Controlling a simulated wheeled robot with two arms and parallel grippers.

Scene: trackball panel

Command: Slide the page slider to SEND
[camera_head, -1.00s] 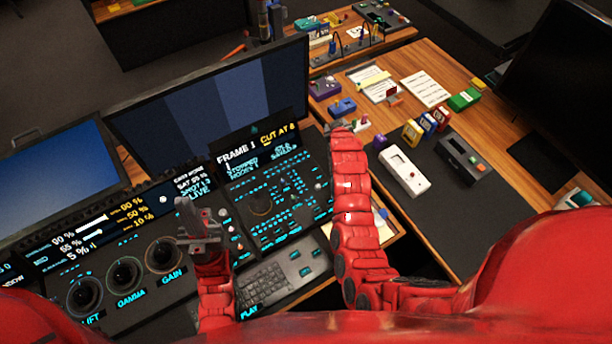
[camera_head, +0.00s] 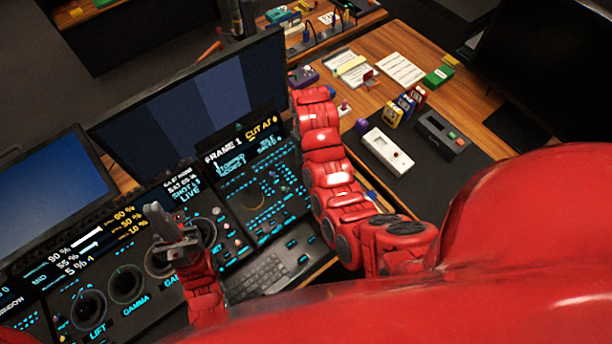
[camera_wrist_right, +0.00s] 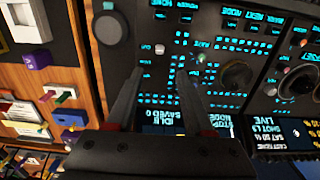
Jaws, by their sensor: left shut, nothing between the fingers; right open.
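The black control panel (camera_head: 250,205) with glowing blue labels lies below the monitors in the head view. It also fills the middle of the right wrist view (camera_wrist_right: 215,110). I cannot tell which control is the page slider, and no SEND label is readable. My left gripper (camera_head: 158,222) is shut and empty, above the panel by the large GAIN knob (camera_head: 160,260), which it partly covers. My right gripper (camera_wrist_right: 159,76) is open in the wrist view, its fingers over the panel with nothing between them. In the head view my right arm hides it.
A black round knob (camera_wrist_right: 111,27) stands at the panel's edge near the right fingers, and a small white knob (camera_wrist_right: 160,49) lies ahead of them. A large monitor (camera_head: 195,105) rises behind the panel. A white box (camera_head: 387,152) and coloured blocks sit on the desk to the right.

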